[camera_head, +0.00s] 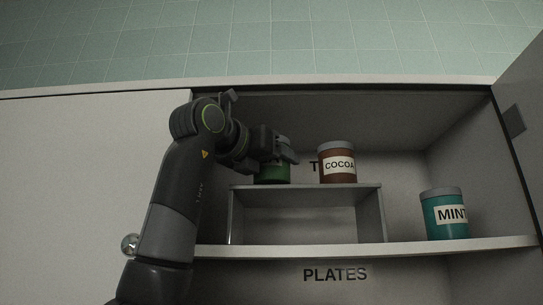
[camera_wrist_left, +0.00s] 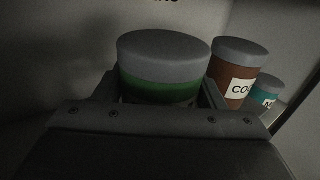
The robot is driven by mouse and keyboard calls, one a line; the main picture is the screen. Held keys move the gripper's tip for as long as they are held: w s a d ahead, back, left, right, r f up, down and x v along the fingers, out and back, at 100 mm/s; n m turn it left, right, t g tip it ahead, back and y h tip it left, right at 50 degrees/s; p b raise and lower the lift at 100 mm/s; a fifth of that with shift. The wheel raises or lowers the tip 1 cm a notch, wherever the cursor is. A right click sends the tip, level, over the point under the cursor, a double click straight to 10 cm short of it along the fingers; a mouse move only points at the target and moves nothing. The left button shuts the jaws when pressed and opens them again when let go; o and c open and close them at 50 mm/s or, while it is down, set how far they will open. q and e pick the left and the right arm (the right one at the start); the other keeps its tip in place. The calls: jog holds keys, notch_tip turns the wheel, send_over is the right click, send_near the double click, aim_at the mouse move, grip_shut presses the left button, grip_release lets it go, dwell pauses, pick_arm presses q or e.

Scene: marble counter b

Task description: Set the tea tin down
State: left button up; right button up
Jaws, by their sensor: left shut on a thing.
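A green tin with a grey lid (camera_head: 272,174), which I take to be the tea tin, is in my left gripper (camera_head: 281,153). Its label is mostly covered by the gripper. In the left wrist view the green tin (camera_wrist_left: 160,72) stands upright between the two fingers, which are shut on it. The tin is at the left end of the small riser shelf (camera_head: 305,187), its base at about the riser's top. I cannot tell whether it touches. My right gripper is not in view.
A brown COCOA tin (camera_head: 338,163) stands on the riser, right of the green tin with a gap. A teal MINT tin (camera_head: 443,214) stands lower right on the cabinet shelf (camera_head: 400,247). Lettering starting with T is partly hidden behind. An open door (camera_head: 520,120) bounds the right.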

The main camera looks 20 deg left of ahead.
pick_arm(q)
jog(key=shift+w+f, duration=0.2)
jog(key=shift+f, duration=0.2)
jog(key=shift+w+f, duration=0.15)
jog(key=shift+f, duration=0.2)
jog(key=shift+s+a, duration=0.15)
jog(key=shift+s, duration=0.2)
jog(key=o, duration=1.1)
jog(key=shift+w+f, duration=0.1)
jog(key=shift+w, duration=0.1)
jog(key=shift+o, duration=0.2)
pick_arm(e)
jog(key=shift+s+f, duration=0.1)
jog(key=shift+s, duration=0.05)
pick_arm(q)
jog(key=shift+s, duration=0.1)
